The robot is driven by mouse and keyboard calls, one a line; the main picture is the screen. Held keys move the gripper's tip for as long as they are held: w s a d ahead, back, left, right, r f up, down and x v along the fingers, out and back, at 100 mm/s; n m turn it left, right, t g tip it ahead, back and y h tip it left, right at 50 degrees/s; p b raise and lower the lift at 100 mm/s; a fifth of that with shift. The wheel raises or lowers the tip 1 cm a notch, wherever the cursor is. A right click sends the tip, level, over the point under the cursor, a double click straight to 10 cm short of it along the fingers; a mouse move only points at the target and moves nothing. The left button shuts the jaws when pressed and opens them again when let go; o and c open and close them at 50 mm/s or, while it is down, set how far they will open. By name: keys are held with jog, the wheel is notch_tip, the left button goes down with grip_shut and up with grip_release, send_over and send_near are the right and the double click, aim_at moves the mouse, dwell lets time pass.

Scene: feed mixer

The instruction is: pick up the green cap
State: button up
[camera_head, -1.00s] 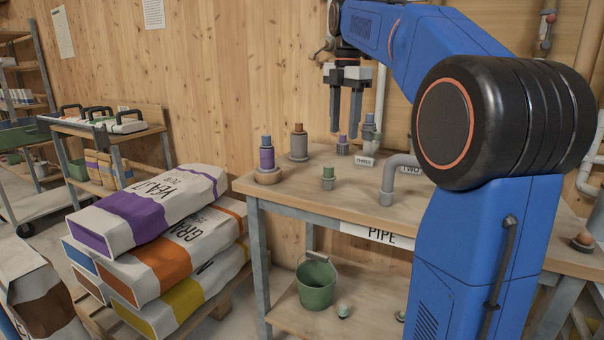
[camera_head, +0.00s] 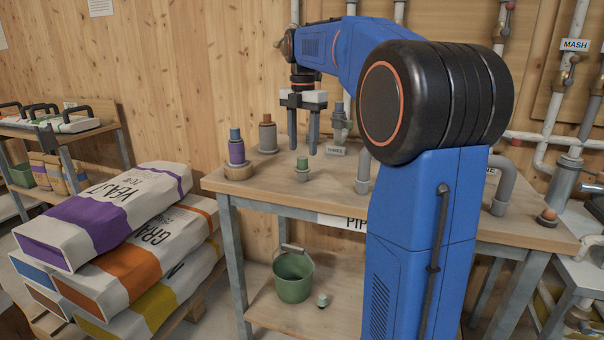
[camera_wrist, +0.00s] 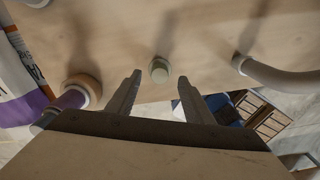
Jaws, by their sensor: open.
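The green cap (camera_head: 302,163) sits on a short grey stub (camera_head: 302,175) near the front of the wooden workbench. It also shows in the wrist view as a small pale green round (camera_wrist: 159,70), between and slightly beyond the fingertips. My gripper (camera_head: 303,148) points down with its two dark fingers apart and nothing between them. In the head view the fingertips appear just above the cap, apart from it as far as I can tell. In the wrist view my gripper (camera_wrist: 160,80) is open, with one finger on either side of the cap's line.
A purple piece with a blue top (camera_head: 237,150) stands left on a wooden ring. A grey piece with a brown top (camera_head: 267,135) is behind it. A grey bent pipe (camera_wrist: 280,76) is to the right. A green bucket (camera_head: 293,280) is on the lower shelf.

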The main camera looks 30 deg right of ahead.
aim_at(302, 157)
jog(key=shift+a+f, duration=0.2)
jog(key=shift+f, duration=3.25)
jog(key=c, duration=0.9)
